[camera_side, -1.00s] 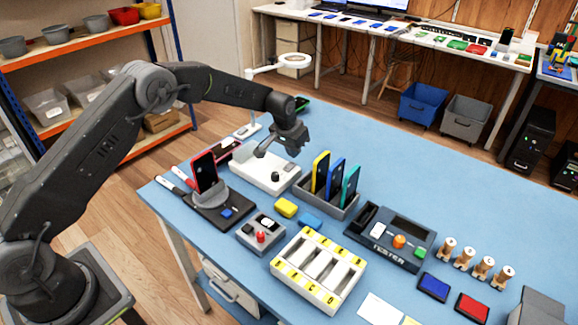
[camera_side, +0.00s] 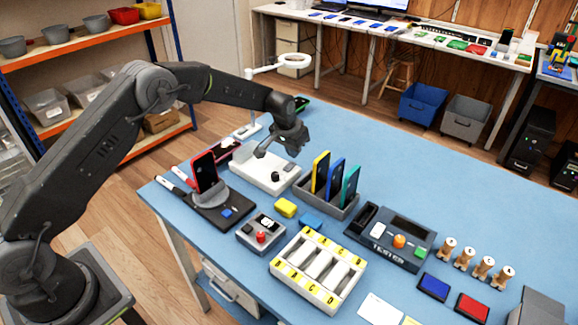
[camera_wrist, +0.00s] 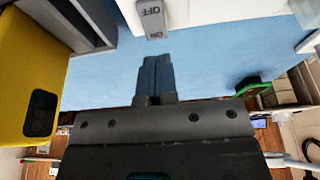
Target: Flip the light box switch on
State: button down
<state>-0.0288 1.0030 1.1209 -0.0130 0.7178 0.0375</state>
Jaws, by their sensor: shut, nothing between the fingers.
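The light box is a low white box (camera_side: 258,172) on the blue bench, left of the phone rack in the side view. A small grey switch plate (camera_side: 290,167) sits near its right end. In the wrist view the switch plate (camera_wrist: 151,16) is at the top edge with the words OFF and ON upside down, ON nearer my fingers. I cannot tell which way the switch is set.
A grey rack (camera_side: 338,206) with yellow, blue and teal phones stands right of the box; the yellow phone (camera_wrist: 28,75) is close on the left in the wrist view. A red phone (camera_side: 204,172) stands in a dock at left. A black knob (camera_side: 275,177) is on the box.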

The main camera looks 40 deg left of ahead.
jog(key=shift+f, duration=1.15)
dwell(0.5)
jog(key=shift+r, duration=3.55)
